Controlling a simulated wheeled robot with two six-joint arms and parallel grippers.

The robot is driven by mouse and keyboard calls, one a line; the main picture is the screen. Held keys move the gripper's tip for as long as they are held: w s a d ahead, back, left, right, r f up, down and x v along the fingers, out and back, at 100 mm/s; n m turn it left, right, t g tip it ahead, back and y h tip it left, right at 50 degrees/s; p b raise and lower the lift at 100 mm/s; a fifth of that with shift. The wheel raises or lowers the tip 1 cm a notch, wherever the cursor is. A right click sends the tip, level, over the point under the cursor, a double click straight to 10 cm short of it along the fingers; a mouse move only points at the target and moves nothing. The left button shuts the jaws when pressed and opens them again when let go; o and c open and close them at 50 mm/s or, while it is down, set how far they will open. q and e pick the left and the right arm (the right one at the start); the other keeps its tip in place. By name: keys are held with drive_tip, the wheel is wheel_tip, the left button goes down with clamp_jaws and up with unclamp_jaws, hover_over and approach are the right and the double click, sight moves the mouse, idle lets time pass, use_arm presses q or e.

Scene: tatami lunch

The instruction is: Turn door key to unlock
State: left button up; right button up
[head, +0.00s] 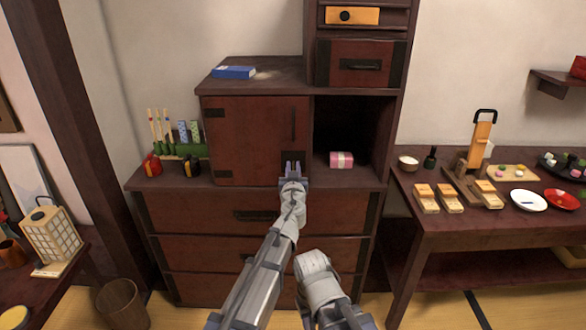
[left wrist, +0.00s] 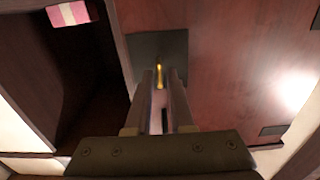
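The dark red cabinet door (head: 248,130) is closed on the left of the upper cabinet. A small yellow key (left wrist: 159,75) stands out from a dark lock plate (left wrist: 172,47) on the door in the left wrist view. The lock plate (head: 293,157) also shows in the head view, partly behind my gripper. My left gripper (head: 292,165) is at the plate; its two fingers (left wrist: 162,78) lie either side of the key, with a narrow gap seen between them. The key is hidden in the head view. My right gripper is not visible; only part of the right arm shows.
An open compartment right of the door holds a pink box (head: 341,159). A blue box (head: 233,72) lies on the cabinet top. A pencil stand (head: 190,150) is left of the door. A side table (head: 430,215) with dishes stands right.

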use_arm(q)
clamp_jaws()
drive_tip(key=shift+m, duration=0.3)
drive_tip(key=m, duration=0.7)
drive_tip(key=shift+d+f+m, duration=0.1)
drive_tip(key=shift+d+m, duration=0.15)
drive_tip(key=shift+m, duration=0.05)
drive_tip(key=m, duration=0.9)
drive_tip(key=shift+d+f+b, duration=0.15)
drive_tip(key=shift+f+b, duration=0.15)
drive_tip(key=shift+b, duration=0.1)
drive_tip(key=shift+m, duration=0.5)
